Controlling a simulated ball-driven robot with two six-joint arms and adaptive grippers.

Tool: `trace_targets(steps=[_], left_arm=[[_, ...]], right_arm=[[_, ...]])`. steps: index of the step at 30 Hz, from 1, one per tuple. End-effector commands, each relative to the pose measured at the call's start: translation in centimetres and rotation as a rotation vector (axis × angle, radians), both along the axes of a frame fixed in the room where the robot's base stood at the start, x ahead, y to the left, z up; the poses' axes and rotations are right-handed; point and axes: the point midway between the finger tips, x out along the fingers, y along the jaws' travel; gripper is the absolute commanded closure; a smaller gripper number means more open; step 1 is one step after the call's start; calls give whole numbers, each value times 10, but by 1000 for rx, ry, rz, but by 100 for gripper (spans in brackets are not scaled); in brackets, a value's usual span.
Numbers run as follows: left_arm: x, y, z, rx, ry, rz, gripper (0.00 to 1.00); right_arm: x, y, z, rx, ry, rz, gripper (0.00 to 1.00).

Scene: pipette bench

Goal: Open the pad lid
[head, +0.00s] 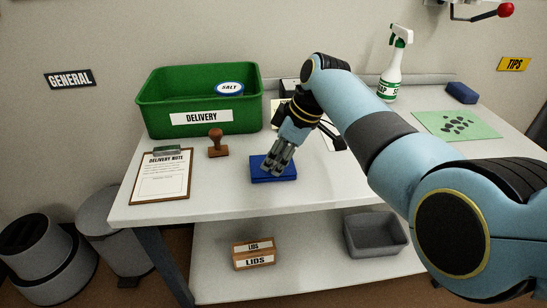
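The blue pad (274,178) lies on the white bench near its front edge, right of a wooden stamp. It looks shut, with its top partly covered by my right gripper. My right gripper (271,168) points down at the pad, with its fingertips at or just over the top. I cannot tell whether they touch the lid or how far apart the fingers are. My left gripper is not in view.
Left of the pad stand the stamp (217,144) and a delivery note clipboard (161,176). A green delivery bin (200,97) is behind them. A spray bottle (392,65), a blue block (462,93) and a green mat (455,125) are right. A lower shelf holds a lids box (254,255) and grey tub (376,235).

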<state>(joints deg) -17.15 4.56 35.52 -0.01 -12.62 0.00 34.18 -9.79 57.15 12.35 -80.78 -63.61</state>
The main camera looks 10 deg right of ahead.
Motion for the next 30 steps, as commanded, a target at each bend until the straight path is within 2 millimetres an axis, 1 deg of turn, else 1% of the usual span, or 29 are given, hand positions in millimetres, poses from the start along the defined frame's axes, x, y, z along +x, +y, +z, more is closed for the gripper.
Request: trace_targets(steps=[1,5,6,22,26,30], left_arm=[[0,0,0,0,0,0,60],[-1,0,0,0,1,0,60],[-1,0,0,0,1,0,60],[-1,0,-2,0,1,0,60],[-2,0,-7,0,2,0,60],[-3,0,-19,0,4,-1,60]], right_arm=[[0,0,0,0,0,0,81],[0,0,0,1,1,-1,98],[-1,0,0,0,2,-1,100],[-1,0,0,1,31,1,100],[3,0,3,0,79,1,100],[7,0,6,0,163,2,100]])
